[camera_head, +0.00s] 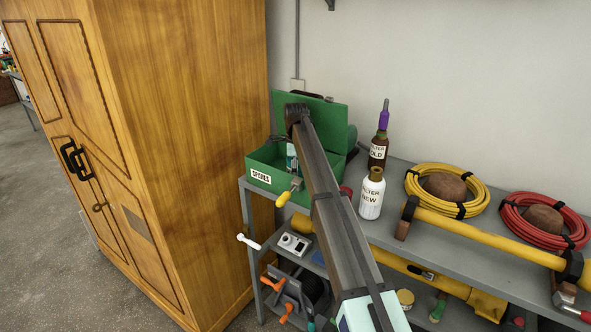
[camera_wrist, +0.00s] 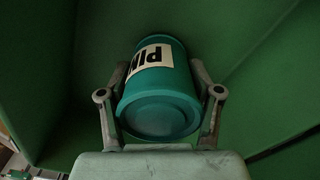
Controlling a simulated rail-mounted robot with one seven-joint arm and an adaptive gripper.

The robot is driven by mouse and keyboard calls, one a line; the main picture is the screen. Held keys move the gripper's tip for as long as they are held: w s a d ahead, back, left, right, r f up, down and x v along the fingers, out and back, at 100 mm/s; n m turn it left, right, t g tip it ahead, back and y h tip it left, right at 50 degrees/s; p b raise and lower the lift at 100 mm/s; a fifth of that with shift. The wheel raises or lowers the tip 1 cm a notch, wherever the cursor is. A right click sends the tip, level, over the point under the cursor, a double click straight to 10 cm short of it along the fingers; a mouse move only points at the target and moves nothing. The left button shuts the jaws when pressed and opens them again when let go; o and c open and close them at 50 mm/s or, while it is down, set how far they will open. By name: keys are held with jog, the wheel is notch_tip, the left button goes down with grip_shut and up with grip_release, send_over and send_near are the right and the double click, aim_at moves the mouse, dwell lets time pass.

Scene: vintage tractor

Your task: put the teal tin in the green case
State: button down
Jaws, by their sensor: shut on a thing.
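The teal tin (camera_wrist: 160,102) has a pale label with dark letters, partly cut off from sight. My gripper (camera_wrist: 158,70) is shut on it, one finger on each side, in the wrist view. Green walls of the case surround the tin there; I cannot tell whether it touches the case floor. In the head view the open green case (camera_head: 262,184), labelled SPARES, stands at the left end of the grey bench with its lid (camera_head: 335,112) raised. My arm reaches over the case and hides part of it. A small teal-and-white patch shows inside, beside my arm.
A wooden cabinet (camera_head: 190,120) stands close left of the bench. Right of the case are a dark bottle (camera_head: 378,152), a white bottle (camera_head: 370,197), a yellow hose coil (camera_head: 470,172) and a red one (camera_head: 512,218).

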jog(key=shift+f, duration=0.25)
jog(key=shift+f, duration=0.15)
jog(key=shift+c, duration=1)
grip_release()
notch_tip(320, 180, up, 12)
jog(key=b, duration=0.3)
jog(key=shift+r+b, duration=0.2)
jog(key=shift+b, duration=0.2)
